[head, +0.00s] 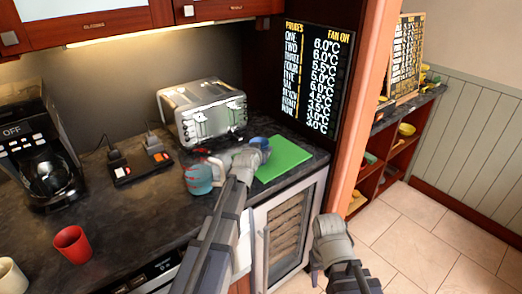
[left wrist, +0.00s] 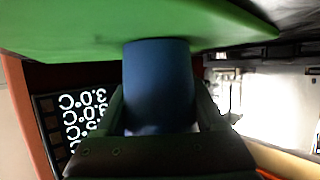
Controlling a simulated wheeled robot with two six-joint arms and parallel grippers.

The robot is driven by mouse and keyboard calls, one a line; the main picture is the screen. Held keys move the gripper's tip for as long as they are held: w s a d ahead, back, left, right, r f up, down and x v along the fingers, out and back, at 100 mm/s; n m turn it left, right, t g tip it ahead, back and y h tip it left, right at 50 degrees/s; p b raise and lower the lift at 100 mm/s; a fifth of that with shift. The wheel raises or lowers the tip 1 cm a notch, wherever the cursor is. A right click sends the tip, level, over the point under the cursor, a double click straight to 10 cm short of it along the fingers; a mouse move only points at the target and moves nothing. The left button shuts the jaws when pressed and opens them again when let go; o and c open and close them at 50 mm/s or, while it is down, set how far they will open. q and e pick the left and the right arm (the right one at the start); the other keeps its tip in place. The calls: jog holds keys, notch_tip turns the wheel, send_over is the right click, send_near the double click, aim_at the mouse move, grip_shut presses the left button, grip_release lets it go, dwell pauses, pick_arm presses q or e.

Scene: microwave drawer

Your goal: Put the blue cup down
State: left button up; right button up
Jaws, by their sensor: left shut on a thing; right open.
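The blue cup (head: 261,144) is at the left part of the green board (head: 288,158) on the dark counter. My left gripper (head: 249,157) is shut on the cup and partly covers it in the head view. In the left wrist view the blue cup (left wrist: 158,85) sits between the two fingers, with its far end against or very near the green board (left wrist: 60,25). I cannot tell whether it touches the board. My right gripper (head: 330,240) is open and empty, in front of the counter and low.
A glass measuring jug (head: 198,178) stands just left of my left gripper. A silver toaster (head: 203,112) is behind it. A red cup (head: 73,244), a white cup (head: 11,277) and a coffee maker (head: 40,150) are at the left. The right part of the green board is clear.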

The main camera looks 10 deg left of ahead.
pick_arm(q)
jog(key=o, duration=1.4)
jog(key=shift+r, duration=0.1)
jog(key=shift+r+p, duration=0.15)
jog(key=shift+p, duration=0.25)
jog(key=p+v, duration=0.4)
jog(key=v, duration=0.8)
